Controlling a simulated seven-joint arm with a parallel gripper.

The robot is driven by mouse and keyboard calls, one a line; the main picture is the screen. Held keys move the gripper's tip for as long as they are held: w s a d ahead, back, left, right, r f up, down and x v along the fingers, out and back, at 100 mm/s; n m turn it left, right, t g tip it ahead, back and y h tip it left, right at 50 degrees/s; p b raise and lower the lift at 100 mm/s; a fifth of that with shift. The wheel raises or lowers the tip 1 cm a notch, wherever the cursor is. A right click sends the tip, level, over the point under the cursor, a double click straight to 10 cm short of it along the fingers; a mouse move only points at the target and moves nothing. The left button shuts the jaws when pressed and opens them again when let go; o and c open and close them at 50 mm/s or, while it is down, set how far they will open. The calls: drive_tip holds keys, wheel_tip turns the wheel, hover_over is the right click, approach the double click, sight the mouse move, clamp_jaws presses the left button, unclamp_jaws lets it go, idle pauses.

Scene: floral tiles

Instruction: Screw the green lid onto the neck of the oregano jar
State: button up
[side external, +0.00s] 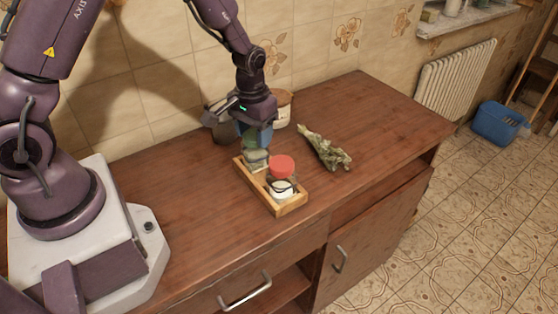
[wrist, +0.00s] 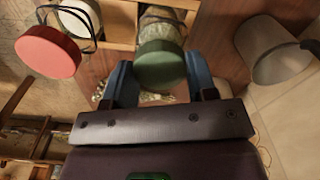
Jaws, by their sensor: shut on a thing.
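The green lid (wrist: 160,64) is between the two blue fingers of my gripper (wrist: 162,82), which is shut on it. In the wrist view the lid lines up with the glass oregano jar (wrist: 163,22), covering its neck; I cannot tell whether lid and neck touch or how far the lid is threaded. In the side view my gripper (side external: 256,140) points down over the oregano jar (side external: 256,160), which stands upright in the back compartment of the wooden rack (side external: 290,210).
A jar with a red lid (side external: 281,165) stands in the rack close beside; its red lid (wrist: 48,50) shows in the wrist view. A grey cup (wrist: 272,50) and a canister (side external: 283,108) stand behind. A dried herb bundle (side external: 325,151) lies right.

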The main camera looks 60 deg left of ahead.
drive_tip(key=m, duration=0.4)
drive_tip(key=shift+m, duration=0.3)
drive_tip(key=shift+m, duration=0.5)
drive_tip(key=m, duration=0.3)
drive_tip(key=shift+m, duration=0.4)
drive_tip(key=m, duration=0.3)
drive_tip(key=shift+m, duration=1)
